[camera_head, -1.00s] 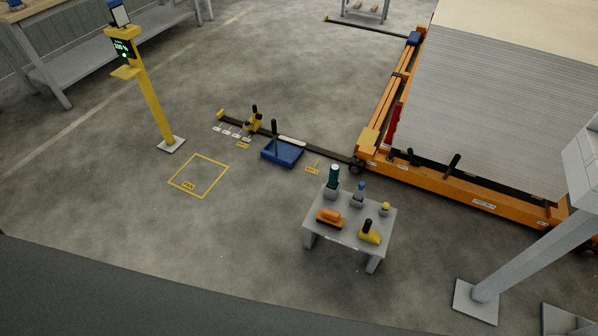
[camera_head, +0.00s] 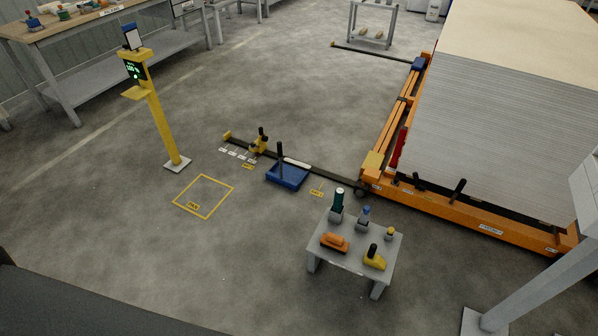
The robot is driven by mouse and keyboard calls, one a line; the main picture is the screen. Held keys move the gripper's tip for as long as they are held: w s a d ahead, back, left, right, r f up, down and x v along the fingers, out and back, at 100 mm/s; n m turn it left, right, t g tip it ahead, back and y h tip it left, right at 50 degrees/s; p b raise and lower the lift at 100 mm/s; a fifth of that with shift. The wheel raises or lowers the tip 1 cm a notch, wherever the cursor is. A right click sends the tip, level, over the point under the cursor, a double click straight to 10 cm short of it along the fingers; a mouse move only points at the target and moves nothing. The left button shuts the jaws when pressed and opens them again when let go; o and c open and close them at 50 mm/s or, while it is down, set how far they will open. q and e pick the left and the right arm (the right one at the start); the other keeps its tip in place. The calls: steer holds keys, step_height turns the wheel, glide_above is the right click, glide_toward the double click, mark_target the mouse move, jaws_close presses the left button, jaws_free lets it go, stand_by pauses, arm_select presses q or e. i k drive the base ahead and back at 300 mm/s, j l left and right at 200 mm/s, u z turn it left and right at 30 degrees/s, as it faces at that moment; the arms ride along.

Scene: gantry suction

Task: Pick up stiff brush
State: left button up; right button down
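On a small grey table (camera_head: 348,262) in the head view sit several tools. An orange block-shaped item with a dark underside (camera_head: 334,241) lies at the table's front left and looks like the stiff brush. Beside it on the right is a yellow tool with a black knob (camera_head: 374,258). Behind them stand a dark green bottle-like item in a grey holder (camera_head: 338,203), a blue-topped item in a grey holder (camera_head: 363,219) and a small yellow-topped item (camera_head: 389,234). Neither of my grippers is in view.
An orange frame (camera_head: 460,222) with a large stack of sheets stands behind right of the table. A blue tray (camera_head: 287,175) and a dark floor rail lie behind left. A yellow post (camera_head: 165,125) stands farther left.

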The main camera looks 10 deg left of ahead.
mark_target(335, 243)
steer(key=i+l+u, duration=0.15)
steer(key=i+l, duration=1.1)
